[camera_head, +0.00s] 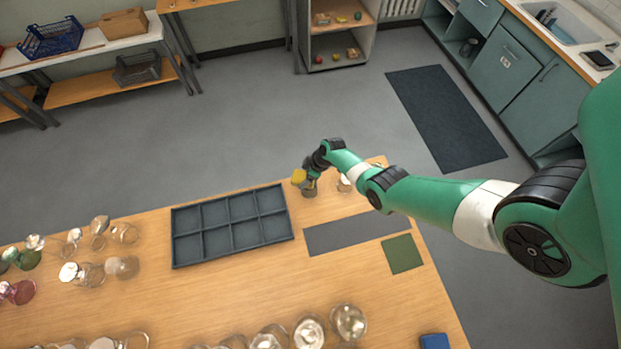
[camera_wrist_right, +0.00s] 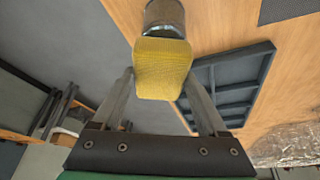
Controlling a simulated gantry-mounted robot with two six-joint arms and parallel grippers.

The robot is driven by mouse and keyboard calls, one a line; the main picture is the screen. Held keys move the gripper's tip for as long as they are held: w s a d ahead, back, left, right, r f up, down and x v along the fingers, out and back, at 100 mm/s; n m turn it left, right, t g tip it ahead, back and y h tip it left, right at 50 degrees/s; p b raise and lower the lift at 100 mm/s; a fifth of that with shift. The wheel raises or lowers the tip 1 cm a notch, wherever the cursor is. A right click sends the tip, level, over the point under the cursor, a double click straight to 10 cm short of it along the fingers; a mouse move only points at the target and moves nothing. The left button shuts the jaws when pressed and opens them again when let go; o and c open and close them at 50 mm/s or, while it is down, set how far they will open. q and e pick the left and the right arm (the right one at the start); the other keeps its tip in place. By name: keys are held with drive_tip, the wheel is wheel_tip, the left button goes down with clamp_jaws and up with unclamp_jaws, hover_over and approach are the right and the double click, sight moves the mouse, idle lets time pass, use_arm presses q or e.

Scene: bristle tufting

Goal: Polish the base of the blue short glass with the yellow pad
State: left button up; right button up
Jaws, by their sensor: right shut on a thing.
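My right gripper (camera_head: 306,181) is at the far edge of the wooden table, just right of the tray. It is shut on the yellow pad (camera_head: 299,176), which also shows between the fingers in the right wrist view (camera_wrist_right: 163,68). A short greyish glass (camera_head: 309,191) stands on the table right by the pad. In the right wrist view the glass (camera_wrist_right: 165,16) is just beyond the pad, which hides part of it. I cannot tell whether they touch, nor clearly see a blue tint. My left gripper is not in view.
An empty dark compartment tray (camera_head: 236,252) lies left of the gripper. A grey mat (camera_head: 357,233), a green square (camera_head: 402,254) and a blue block (camera_head: 434,341) lie to the right. Several glasses crowd the left and front, and a clear glass (camera_head: 345,184) stands behind the arm.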

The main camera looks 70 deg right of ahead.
drive_tip(key=shift+w, duration=0.4)
wheel_tip(320, 180, up, 6)
drive_tip(key=p, duration=0.6)
wheel_tip(320, 180, up, 3)
drive_tip(key=p, duration=0.3)
drive_tip(key=shift+r, duration=0.15)
